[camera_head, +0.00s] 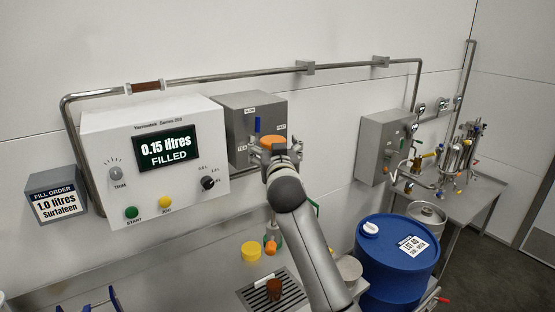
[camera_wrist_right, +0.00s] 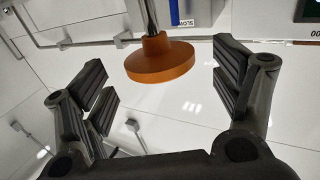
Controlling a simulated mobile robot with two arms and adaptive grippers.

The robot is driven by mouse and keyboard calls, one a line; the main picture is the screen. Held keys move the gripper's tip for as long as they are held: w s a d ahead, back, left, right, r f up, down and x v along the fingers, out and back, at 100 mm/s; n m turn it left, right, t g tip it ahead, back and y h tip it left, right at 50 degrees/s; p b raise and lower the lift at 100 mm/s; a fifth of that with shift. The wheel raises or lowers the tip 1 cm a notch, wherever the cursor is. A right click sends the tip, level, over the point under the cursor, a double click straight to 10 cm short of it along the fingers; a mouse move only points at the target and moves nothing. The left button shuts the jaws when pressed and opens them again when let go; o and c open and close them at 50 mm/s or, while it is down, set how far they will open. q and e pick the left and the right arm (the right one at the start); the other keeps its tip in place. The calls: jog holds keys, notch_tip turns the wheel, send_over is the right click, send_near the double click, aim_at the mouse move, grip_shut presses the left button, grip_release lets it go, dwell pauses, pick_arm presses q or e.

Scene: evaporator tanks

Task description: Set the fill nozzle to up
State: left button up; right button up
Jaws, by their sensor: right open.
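A grey box (camera_head: 243,119) on the wall, right of the white control panel, carries a blue lever (camera_head: 257,126) and small labels. An orange round disc (camera_head: 272,140) on a metal stem is in front of this box; it also shows in the wrist view (camera_wrist_right: 160,60). I cannot tell for sure that it is part of the fill nozzle. My right gripper (camera_head: 280,150) is at the disc, partly hiding it and the box. In the wrist view my right gripper (camera_wrist_right: 165,85) is open, with the disc in the gap, apart from both fingers. My left gripper is not seen.
The control panel (camera_head: 155,155) reads 0.15 litres FILLED. The order sign (camera_head: 58,202) reads 1.0 litres Surfateen. Below are a yellow cap (camera_head: 251,250), a flask with an orange top (camera_head: 270,246) and a drain grate (camera_head: 253,297). A blue drum (camera_head: 385,262) stands at right.

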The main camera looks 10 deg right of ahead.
jog(key=s+a, duration=0.1)
jog(key=s, duration=0.7)
